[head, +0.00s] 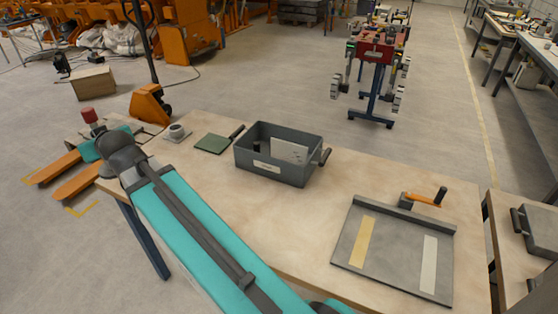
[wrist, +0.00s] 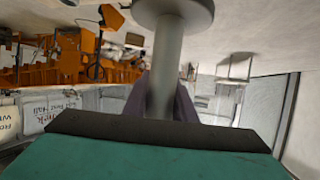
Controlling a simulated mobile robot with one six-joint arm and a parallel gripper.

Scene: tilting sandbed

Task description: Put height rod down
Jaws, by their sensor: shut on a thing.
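In the wrist view my gripper (wrist: 162,98) is shut on the height rod (wrist: 168,60), a grey cylindrical post with a wide round disc at its upper end in the picture. The dark fingers lie on either side of the post. The post's other end is hidden behind the dark and teal part of my wrist. No surface is seen touching the rod. In the head view my teal arm reaches up and left across the table's left side. I cannot clearly make out the gripper or the rod there.
An orange-handled tool (head: 424,200) lies behind the tray. Bare wood separates bin and tray.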

